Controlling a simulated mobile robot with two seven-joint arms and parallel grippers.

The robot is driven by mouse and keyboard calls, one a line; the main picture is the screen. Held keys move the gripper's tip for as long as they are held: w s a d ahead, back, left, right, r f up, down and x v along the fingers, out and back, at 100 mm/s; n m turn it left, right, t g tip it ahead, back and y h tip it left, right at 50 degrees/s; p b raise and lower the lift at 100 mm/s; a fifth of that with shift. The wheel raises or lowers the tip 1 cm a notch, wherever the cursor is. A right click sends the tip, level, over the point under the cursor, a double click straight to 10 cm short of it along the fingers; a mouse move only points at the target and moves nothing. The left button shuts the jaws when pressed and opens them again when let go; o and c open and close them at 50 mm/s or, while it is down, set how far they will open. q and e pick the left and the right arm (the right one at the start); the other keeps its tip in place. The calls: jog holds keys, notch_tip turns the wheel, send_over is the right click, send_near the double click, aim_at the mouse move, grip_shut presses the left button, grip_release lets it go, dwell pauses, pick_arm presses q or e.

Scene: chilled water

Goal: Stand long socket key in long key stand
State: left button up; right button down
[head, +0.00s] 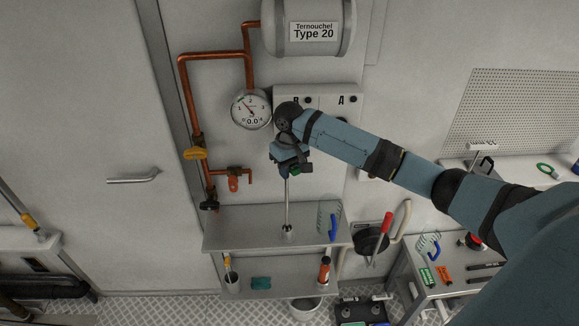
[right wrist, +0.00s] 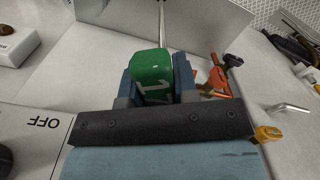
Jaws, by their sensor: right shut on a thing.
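My right gripper (head: 291,166) is above the upper shelf, shut on the green handle of the long socket key. The key's thin metal shaft (head: 287,203) hangs nearly upright below the gripper. In the right wrist view the green handle (right wrist: 152,78), marked 17, sits between the fingers (right wrist: 155,90), and the shaft runs away from it. The long key stand (head: 288,233), a small grey cup, is on the upper shelf. The shaft's lower end meets the stand's top; I cannot tell if it is inside or just above. My left gripper is not in view.
The upper shelf (head: 235,228) also holds a blue-handled tool (head: 333,226). Copper pipes (head: 186,85) and a gauge (head: 251,109) are on the wall at left.

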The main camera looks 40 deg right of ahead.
jog(key=shift+f, duration=0.5)
jog(key=c, duration=0.8)
grip_release()
notch_tip(320, 180, up, 13)
jog(key=shift+f+b, duration=0.1)
jog(key=shift+b, duration=0.95)
jog(key=shift+r, duration=0.5)
